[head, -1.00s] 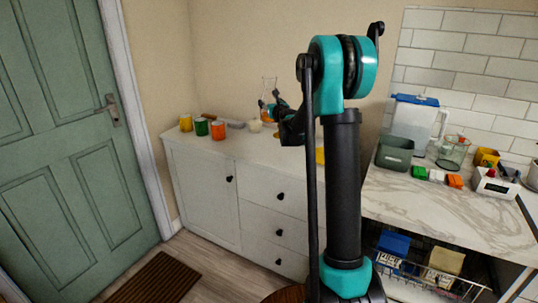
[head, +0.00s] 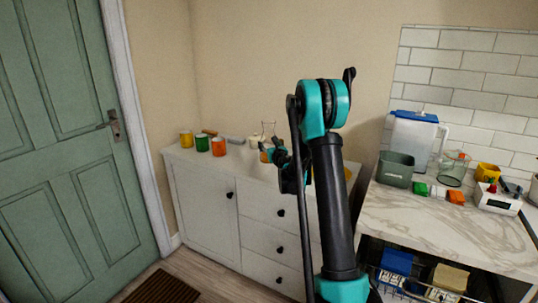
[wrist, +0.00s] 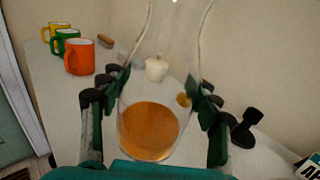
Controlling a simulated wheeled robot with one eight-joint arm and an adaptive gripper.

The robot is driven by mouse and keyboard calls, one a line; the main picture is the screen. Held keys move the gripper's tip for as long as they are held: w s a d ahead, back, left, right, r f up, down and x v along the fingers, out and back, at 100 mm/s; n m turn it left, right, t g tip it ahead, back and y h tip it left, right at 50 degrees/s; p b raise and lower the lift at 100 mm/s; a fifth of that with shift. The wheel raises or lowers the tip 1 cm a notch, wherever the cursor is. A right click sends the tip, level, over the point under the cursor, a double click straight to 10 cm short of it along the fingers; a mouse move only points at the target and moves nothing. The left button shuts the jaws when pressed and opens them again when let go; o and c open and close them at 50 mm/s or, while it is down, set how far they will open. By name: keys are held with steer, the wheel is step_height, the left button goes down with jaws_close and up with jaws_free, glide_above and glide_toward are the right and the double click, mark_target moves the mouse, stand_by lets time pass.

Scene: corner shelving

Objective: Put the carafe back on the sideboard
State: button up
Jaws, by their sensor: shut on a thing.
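The carafe is clear glass with amber liquid in its bottom. It shows in the head view (head: 268,133) and fills the middle of the wrist view (wrist: 150,130). My gripper (head: 273,154) is shut on it, with one dark finger on each side of the glass in the wrist view (wrist: 157,97). The carafe looks about upright, at the white sideboard (head: 205,176). I cannot tell whether its base touches the top. My arm hides the sideboard's right part in the head view.
Yellow (head: 186,139), green (head: 202,143) and orange (head: 219,146) mugs stand at the sideboard's left end. A white lidded pot (wrist: 156,68) and a brown brush (wrist: 105,41) stand behind. A dark object (wrist: 245,128) is right of the gripper. A marble counter (head: 420,220) stands at right.

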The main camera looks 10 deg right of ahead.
steer(key=shift+f, duration=2.5)
steer(key=o, duration=1.9)
steer(key=shift+f, duration=0.1)
